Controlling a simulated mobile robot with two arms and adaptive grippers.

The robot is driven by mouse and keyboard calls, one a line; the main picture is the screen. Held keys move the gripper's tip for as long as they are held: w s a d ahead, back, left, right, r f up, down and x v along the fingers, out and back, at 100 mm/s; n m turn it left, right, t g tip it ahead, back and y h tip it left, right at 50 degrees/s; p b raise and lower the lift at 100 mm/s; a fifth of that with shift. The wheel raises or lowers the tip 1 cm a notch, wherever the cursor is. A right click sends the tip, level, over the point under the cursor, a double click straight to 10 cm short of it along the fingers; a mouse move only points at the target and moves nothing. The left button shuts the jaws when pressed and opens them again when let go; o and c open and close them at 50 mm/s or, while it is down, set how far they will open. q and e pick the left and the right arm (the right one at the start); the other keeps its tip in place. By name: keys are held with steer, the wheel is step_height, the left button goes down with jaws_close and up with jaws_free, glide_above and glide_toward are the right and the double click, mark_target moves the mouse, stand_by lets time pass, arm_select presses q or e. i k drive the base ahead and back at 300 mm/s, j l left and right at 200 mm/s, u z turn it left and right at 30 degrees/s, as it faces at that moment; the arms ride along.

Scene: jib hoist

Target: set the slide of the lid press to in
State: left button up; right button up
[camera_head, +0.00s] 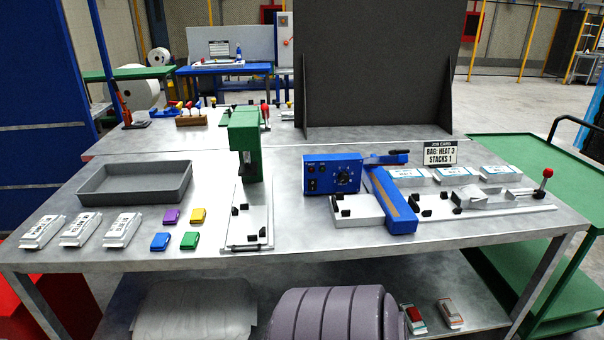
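The lid press is most likely the green upright machine (244,140) left of the table's middle. A pale plate (256,222) with small black blocks runs from under it toward the table's front edge. A thin bar (245,248) lies across the plate's front end. The slide cannot be told clearly from this plate, and its exact position is unclear. The green head hides the plate's far part. Neither of my grippers is in view.
A grey tray (136,196), white packs (81,230) and several coloured blocks (189,240) lie left of the press. A blue control box (333,174) and blue sealer arm (391,205) stand to its right. A dark panel (379,70) rises behind. Bare tabletop (300,235) shows between.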

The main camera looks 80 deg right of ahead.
mark_target(248, 226)
steer(key=z, duration=2.1)
